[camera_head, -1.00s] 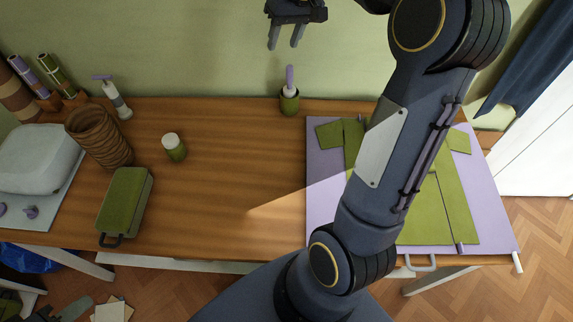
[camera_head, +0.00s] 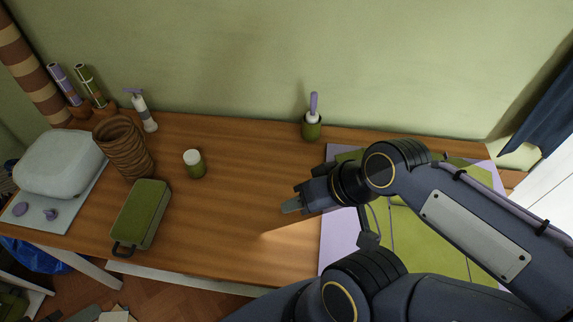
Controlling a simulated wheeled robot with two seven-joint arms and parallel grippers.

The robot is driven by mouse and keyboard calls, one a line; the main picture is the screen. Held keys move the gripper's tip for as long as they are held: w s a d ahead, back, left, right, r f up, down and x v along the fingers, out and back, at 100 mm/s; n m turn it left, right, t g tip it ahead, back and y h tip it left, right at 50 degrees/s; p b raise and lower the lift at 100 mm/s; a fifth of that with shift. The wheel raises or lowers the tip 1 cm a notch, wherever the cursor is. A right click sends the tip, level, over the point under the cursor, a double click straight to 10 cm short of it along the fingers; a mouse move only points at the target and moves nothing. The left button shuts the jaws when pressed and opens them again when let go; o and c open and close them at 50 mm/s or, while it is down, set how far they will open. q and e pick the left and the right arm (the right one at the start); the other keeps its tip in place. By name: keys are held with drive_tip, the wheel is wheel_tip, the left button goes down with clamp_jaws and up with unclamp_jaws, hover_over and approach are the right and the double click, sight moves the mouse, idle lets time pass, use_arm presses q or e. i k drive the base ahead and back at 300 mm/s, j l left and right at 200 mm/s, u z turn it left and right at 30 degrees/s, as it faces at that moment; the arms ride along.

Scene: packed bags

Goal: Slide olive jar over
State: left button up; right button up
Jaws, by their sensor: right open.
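The olive jar (camera_head: 195,167) is a small green cylinder with a white lid, standing upright on the wooden table left of the middle. My right gripper (camera_head: 291,207) is low over the table to the right of the jar, well apart from it, with its fingers pointing left. It holds nothing that I can see. Its fingers are seen from an angle and partly overlap. My left gripper is not in the view.
A green case (camera_head: 143,214), a brown ribbed vase (camera_head: 124,148) and a pump bottle (camera_head: 142,110) stand left of the jar. A green cup (camera_head: 312,127) is at the back. A lilac mat (camera_head: 339,232) lies under my right arm. Bare table (camera_head: 235,220) lies between jar and gripper.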

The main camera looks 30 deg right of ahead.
sight(198, 170)
drive_tip(key=i+j+z, duration=0.15)
drive_tip(key=j+z, duration=0.15)
drive_tip(key=i+j+z, duration=0.1)
drive_tip(key=j+z, duration=0.55)
drive_tip(key=j, duration=0.15)
drive_tip(key=i, duration=0.05)
